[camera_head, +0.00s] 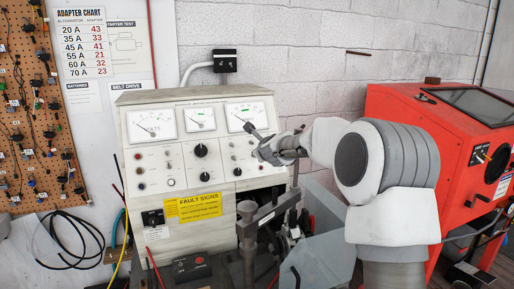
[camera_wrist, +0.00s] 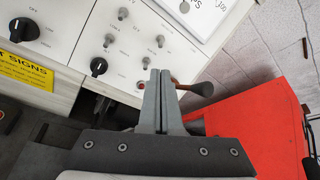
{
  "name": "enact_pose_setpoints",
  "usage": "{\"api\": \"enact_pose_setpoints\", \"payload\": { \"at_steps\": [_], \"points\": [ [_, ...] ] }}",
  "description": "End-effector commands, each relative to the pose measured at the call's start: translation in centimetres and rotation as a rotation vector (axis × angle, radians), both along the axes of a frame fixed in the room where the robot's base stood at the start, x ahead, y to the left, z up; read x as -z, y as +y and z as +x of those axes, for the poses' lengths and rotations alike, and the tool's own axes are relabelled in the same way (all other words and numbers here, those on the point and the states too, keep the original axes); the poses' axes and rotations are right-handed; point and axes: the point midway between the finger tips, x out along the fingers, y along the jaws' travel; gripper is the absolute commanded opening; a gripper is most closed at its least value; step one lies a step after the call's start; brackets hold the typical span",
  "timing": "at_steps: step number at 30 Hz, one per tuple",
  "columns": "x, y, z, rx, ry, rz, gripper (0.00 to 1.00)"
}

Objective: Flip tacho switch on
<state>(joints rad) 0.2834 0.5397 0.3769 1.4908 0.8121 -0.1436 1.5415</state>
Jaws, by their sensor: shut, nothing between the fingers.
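The grey-white test bench panel (camera_head: 187,165) stands at centre in the head view, with three meters across its top. In the wrist view small grey toggle switches (camera_wrist: 109,41) sit in rows beside black knobs (camera_wrist: 98,67). Their labels are too small to read, so I cannot tell which is the tacho switch. My gripper (camera_head: 262,151) is at the panel's right side below the right meter. In the wrist view its two grey fingers (camera_wrist: 156,74) are together and empty, with tips near a toggle (camera_wrist: 146,61). I cannot tell if they touch it. The fingers hide a bit of panel.
A brown-grey lever-like piece (camera_wrist: 202,88) sticks out right of the fingers. A red cabinet (camera_head: 400,112) stands right of the bench. A clamp post (camera_head: 247,225) and a grey-blue guard (camera_head: 325,235) stand in front. A yellow fault sign (camera_head: 200,206) is on the lower panel.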

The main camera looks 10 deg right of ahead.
Motion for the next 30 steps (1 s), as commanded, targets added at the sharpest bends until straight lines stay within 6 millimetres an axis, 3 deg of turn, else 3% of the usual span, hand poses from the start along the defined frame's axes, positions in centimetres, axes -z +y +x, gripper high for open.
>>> {"api": "enact_pose_setpoints", "payload": {
  "at_steps": [15, 21, 30],
  "points": [
    [2.1, 0.0, 6.5, 0.0, 0.001, -0.001, 0.0],
    [2.7, 0.1, 7.7, -0.001, 0.001, -0.001, 0.0],
    [2.9, 0.0, 8.1, -0.001, 0.0, -0.002, 0.0]
  ]
}}
